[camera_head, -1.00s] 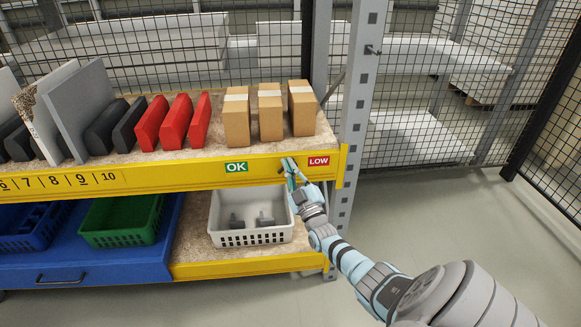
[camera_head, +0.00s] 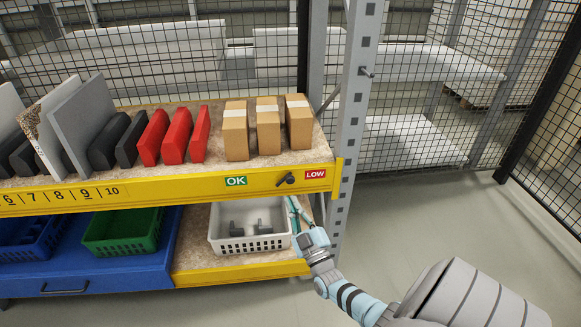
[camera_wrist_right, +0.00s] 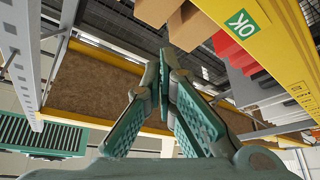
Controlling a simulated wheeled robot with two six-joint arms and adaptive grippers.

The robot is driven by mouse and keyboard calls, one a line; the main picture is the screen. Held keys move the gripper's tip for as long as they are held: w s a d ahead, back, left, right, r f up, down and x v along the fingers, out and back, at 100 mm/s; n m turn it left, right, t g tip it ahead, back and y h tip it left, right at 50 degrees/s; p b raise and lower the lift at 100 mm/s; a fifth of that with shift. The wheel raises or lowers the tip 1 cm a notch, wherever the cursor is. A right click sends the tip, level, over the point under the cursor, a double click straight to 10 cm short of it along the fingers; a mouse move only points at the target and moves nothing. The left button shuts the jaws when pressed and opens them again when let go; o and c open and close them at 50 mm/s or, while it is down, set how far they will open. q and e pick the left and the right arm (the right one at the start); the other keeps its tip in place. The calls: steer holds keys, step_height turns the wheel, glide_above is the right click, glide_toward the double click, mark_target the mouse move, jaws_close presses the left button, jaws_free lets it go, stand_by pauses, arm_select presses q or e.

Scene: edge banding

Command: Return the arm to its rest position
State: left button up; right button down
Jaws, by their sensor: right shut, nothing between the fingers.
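My right arm comes in from the lower right in the head view. Its teal right gripper (camera_head: 296,208) is shut and empty, in front of the lower shelf beside the right end of the white basket (camera_head: 222,246). In the right wrist view the two fingers (camera_wrist_right: 164,72) meet at their tips with nothing between them. My left gripper is not in view.
A yellow beam (camera_head: 150,192) with OK (camera_head: 236,181) and LOW (camera_head: 315,174) labels fronts the upper shelf. A small dark piece (camera_head: 286,179) sits between the labels. A grey upright (camera_head: 349,130) stands right of the gripper. Open floor (camera_head: 440,215) lies further right.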

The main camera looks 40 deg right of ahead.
stand_by(0.5)
step_height(320, 180, down, 13)
steer(key=a+m+g+y, duration=0.1)
steer(key=a+g+y, duration=0.15)
steer(key=g, duration=0.25)
steer(key=s+a+f+m+g+y+p, duration=0.1)
steer(key=s+a+f+g, duration=0.15)
steer(key=s+f, duration=0.35)
steer(key=s+a+f+m+g+y+p, duration=0.1)
steer(key=s+f+g, duration=0.35)
steer(key=f, duration=0.35)
steer(key=s+a+f+g+p, duration=0.1)
steer(key=s+a+f+g, duration=0.1)
steer(key=s, duration=0.8)
steer(key=s+a+f+g+y+p, duration=0.1)
steer(key=s+a+f+g, duration=0.2)
steer(key=s, duration=0.7)
steer(key=s+a+f+g+y+p, duration=0.1)
steer(key=s+a+f+g, duration=0.2)
steer(key=s+a, duration=0.3)
steer(key=s, duration=0.4)
steer(key=shift+f+m+p, duration=0.25)
steer(key=shift+m+p, duration=0.05)
